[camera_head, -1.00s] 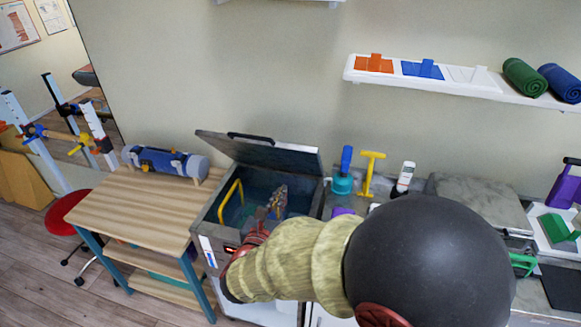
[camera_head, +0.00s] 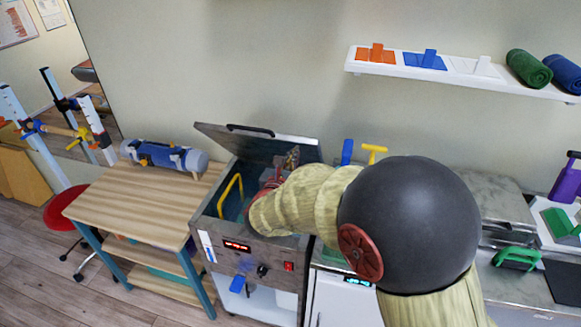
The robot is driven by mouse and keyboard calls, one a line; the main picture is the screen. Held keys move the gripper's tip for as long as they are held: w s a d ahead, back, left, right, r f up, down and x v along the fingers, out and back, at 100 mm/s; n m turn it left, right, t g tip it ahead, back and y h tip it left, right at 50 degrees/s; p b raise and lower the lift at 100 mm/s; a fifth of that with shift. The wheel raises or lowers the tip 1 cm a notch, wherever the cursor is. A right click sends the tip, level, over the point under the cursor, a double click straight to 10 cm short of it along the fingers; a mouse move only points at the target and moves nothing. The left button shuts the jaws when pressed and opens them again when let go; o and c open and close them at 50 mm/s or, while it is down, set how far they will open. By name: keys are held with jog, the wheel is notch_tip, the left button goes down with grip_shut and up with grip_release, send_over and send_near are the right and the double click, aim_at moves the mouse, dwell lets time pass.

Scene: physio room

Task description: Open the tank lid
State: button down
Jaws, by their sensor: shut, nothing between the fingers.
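The tank (camera_head: 222,236) is a grey box with a red display on its front and a yellow bar (camera_head: 230,195) inside. Its grey lid (camera_head: 232,141), with a black handle (camera_head: 250,130), is raised at a slant above the opening. Blue-green shows inside the tank. My gripper (camera_head: 291,157) is shut and empty, pointing up close to the underside of the lid at its right part. I cannot tell whether it touches the lid. My wrist and forearm cover the right side of the opening.
A wooden table (camera_head: 120,205) with a blue-grey roll (camera_head: 165,155) stands left of the tank. A white wall shelf (camera_head: 450,75) hangs at upper right. A counter with a grey block (camera_head: 487,198) and a green-handled item (camera_head: 516,258) lies right of my arm.

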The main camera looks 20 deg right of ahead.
aim_at(297, 141)
jog(key=shift+w+d+r, duration=0.1)
jog(key=shift+w+r, duration=0.05)
jog(key=shift+r, duration=0.05)
dwell(0.3)
jog(key=shift+w+d+r+p, duration=0.35)
jog(key=shift+r+p, duration=0.3)
jog(key=shift+p, duration=0.3)
jog(key=shift+w+d+r+g+p, duration=0.35)
jog(key=shift+w+r+p, duration=0.2)
jog(key=shift+p, duration=0.25)
jog(key=w+d+r+g+y+p, duration=0.2)
jog(key=w+d+r+p, duration=0.6)
jog(key=w+p, duration=0.4)
jog(key=shift+w+d+g+y+p, duration=0.35)
jog(key=shift+d+g+p, duration=0.15)
jog(key=shift+p, duration=1.3)
jog(key=shift+d, duration=0.1)
